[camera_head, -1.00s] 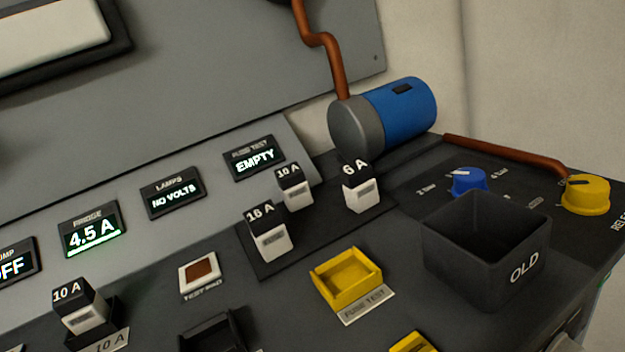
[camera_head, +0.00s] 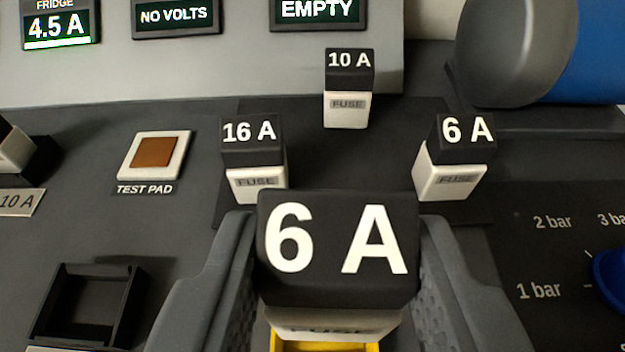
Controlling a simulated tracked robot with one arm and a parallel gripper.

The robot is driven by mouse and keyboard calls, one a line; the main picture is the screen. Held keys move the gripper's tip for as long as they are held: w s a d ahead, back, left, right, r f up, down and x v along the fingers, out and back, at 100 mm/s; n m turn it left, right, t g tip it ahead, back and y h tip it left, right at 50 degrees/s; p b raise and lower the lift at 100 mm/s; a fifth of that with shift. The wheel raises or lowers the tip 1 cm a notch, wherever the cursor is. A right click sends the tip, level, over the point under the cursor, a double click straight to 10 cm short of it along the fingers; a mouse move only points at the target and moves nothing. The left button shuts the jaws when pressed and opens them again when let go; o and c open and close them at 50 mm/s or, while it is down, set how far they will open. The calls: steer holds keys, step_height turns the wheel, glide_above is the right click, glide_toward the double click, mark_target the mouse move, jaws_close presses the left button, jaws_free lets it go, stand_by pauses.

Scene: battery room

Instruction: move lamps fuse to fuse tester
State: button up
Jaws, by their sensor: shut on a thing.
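My gripper (camera_head: 338,262) is shut on a fuse with a black top marked 6 A (camera_head: 337,245) and a white body. The held fuse is upright, in front of the yellow fuse tester socket (camera_head: 300,343), which shows only as a strip below it. I cannot tell whether the fuse touches the socket. The fuse test display (camera_head: 320,12) reads EMPTY. The lamps display (camera_head: 175,14) reads NO VOLTS. An empty black socket (camera_head: 88,305) is at the lower left.
Three loose fuses stand behind the held one: 16 A (camera_head: 253,158), 10 A (camera_head: 348,88) and another 6 A (camera_head: 455,157). A test pad (camera_head: 155,155) lies left. A blue knob (camera_head: 610,278) is at the right edge, and a blue cylinder (camera_head: 595,50) is at the back right.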

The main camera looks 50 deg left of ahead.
mark_target(327, 341)
steer(key=shift+w, duration=0.1)
steer(key=shift+g, duration=0.4)
step_height(327, 341, down, 6)
steer(key=b, duration=0.6)
steer(key=shift+a+r, duration=0.1)
steer(key=shift+n+y, duration=0.3)
steer(key=shift+p, duration=0.95)
stand_by(0.3)
steer(key=shift+f, duration=0.5)
stand_by(0.5)
steer(key=o, duration=0.7)
steer(key=shift+o, duration=0.2)
steer(key=shift+s, duration=0.2)
steer(key=shift+p+v, duration=2.2)
steer(key=shift+v, duration=3.35)
